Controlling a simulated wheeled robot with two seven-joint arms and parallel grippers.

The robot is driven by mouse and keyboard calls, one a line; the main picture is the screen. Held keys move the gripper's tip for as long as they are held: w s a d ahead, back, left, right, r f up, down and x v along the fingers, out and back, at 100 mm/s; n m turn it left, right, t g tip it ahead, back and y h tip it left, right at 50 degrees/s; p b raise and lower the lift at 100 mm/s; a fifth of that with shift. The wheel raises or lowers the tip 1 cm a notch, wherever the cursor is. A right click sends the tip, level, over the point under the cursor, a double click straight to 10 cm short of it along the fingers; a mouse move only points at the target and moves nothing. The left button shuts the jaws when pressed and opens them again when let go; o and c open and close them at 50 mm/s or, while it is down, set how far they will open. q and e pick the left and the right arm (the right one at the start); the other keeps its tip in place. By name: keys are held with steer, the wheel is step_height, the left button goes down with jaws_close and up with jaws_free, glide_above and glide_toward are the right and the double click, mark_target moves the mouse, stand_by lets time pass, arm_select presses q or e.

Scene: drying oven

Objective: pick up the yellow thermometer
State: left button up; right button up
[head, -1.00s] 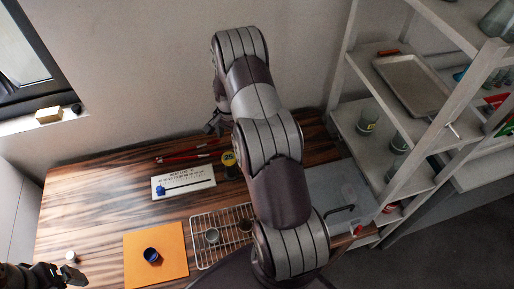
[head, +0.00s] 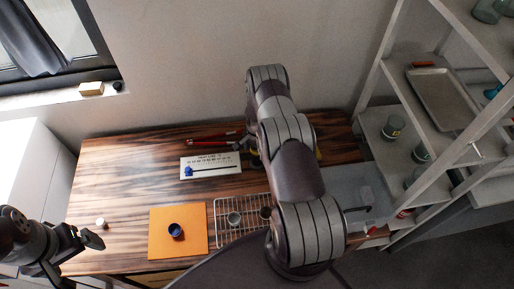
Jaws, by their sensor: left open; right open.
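I cannot clearly make out a yellow thermometer. A small yellow patch (head: 318,153) shows just right of my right forearm on the table's far side, mostly hidden, and I cannot tell what it is. A red stick-like item (head: 208,142) lies near the table's back. My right arm reaches over the table, and its gripper (head: 243,145) is mostly hidden behind the arm, near the right end of the red item; it is open. My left gripper (head: 88,239) is open and empty above the table's left front.
A white card (head: 211,160) with a blue-ended dark rod lies mid-table. An orange mat (head: 160,240) holds a dark blue cup (head: 175,230). A wire rack (head: 225,206) with small cups stands beside it. Shelving (head: 400,165) with glassware rises at right. The table's left side is mostly clear.

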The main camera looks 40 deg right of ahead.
steer(key=c, duration=0.7)
steer(key=shift+a, duration=0.1)
steer(key=c, duration=0.4)
